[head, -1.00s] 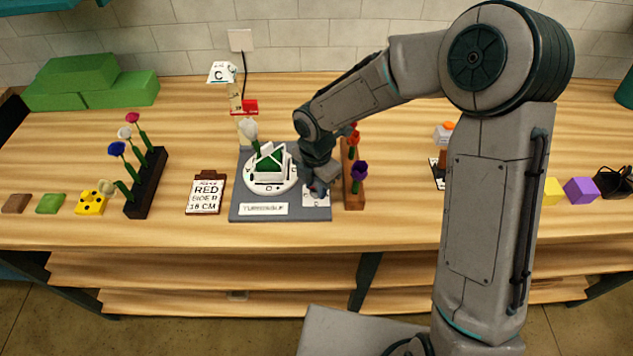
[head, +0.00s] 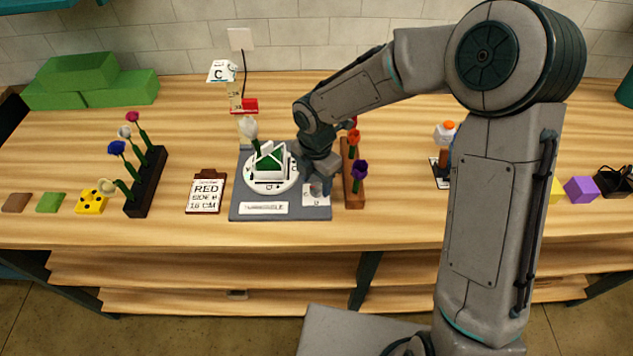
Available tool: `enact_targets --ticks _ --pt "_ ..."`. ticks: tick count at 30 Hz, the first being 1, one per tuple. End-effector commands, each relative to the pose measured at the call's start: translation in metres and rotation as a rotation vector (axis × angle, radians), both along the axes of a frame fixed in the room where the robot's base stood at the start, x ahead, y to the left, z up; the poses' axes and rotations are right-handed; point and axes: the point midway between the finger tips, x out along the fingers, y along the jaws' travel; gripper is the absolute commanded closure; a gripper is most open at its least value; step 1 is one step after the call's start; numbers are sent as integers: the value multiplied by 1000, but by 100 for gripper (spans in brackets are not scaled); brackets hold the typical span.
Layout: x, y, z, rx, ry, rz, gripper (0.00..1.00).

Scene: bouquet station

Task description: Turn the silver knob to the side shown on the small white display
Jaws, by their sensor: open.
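The small white display (head: 221,71) stands at the back of the table and shows the letter C. The silver knob (head: 317,189) sits on a white plate (head: 309,199) at the right front of a grey base. My gripper (head: 321,182) is open, pointing down at the knob. It partly covers the knob and its plate; I cannot tell whether the fingers touch it. Left of it, a round white turntable (head: 252,181) with letters on its rim carries a green and white holder (head: 270,163) with a white flower. The letter under the knob is too small to read.
A brown block (head: 353,201) with red and purple flowers stands close right of my gripper. A clipboard (head: 206,192) reading RED and a black flower rack (head: 147,194) are to the left. An orange-capped bottle (head: 445,131) stands right, partly behind my arm. The front table strip is clear.

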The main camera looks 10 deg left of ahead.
Motion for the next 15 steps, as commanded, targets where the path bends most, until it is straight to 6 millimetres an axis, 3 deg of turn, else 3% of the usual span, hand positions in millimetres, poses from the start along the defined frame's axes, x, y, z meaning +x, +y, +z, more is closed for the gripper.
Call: enact_targets --ticks 9,15 --pt "1 0 72 2 -6 -2 50" --pt "1 0 107 2 -3 -1 50"
